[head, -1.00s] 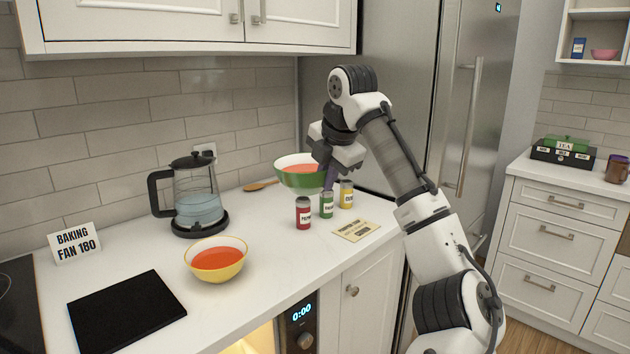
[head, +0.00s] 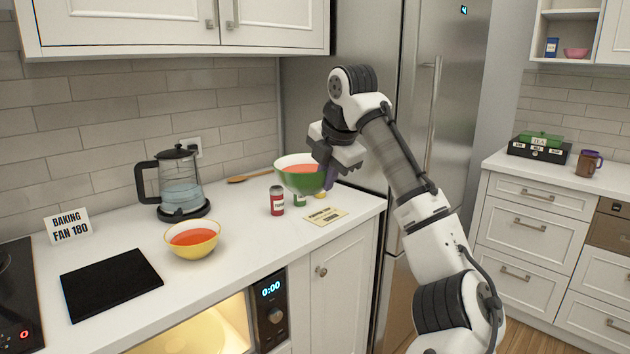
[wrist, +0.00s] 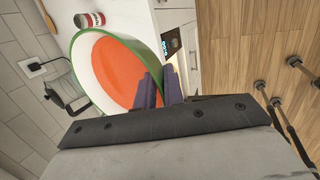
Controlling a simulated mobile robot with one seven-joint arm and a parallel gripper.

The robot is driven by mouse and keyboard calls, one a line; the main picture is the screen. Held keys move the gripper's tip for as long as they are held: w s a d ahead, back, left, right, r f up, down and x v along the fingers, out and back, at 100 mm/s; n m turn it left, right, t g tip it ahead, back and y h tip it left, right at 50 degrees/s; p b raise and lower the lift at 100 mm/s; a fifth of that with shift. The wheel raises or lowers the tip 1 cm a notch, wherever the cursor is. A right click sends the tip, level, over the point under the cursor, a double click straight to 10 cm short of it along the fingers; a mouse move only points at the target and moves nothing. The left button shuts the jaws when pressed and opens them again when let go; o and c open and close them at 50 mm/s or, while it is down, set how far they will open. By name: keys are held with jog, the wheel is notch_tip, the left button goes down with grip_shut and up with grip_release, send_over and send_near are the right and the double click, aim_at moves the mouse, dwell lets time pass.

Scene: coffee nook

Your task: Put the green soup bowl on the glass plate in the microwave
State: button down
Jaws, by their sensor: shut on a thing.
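The green soup bowl (head: 300,181), full of orange soup, is held by its right rim in my gripper (head: 329,178). The microwave (head: 230,318) is below the counter, lit inside, with a display reading 0:00.
A yellow bowl of soup (head: 193,241), a black mat (head: 110,281), a kettle (head: 180,182) and a sign (head: 68,227) stand on the counter (head: 250,236). A red can (head: 277,200) and a card (head: 325,217) are near the held bowl. The fridge (head: 345,122) is behind my arm.

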jog(key=w+d+f+m+h, duration=0.2)
jog(key=f+m, duration=0.5)
jog(key=f, duration=1.1)
jog(key=d+f+m+h, duration=0.25)
jog(key=f+m, duration=0.35)
jog(key=f, duration=1.2)
jog(key=s+a+f+m+g+h, duration=0.1)
jog(key=s+a+f+m+g, duration=0.2)
jog(key=s+f+m, duration=0.3)
jog(key=s+a+f+m+g+h, duration=0.1)
jog(key=s+a+f+m+g, duration=0.2)
jog(key=s+f+m, duration=0.4)
jog(key=s+f, duration=0.4)
jog(key=f, duration=0.4)
jog(key=s+a+f, duration=0.1)
jog(key=s+f, duration=0.3)
jog(key=f, duration=0.5)
jog(key=shift+s+f, duration=0.15)
jog(key=shift+s, duration=0.05)
jog(key=shift+h, duration=0.35)
jog(key=shift+d, duration=0.1)
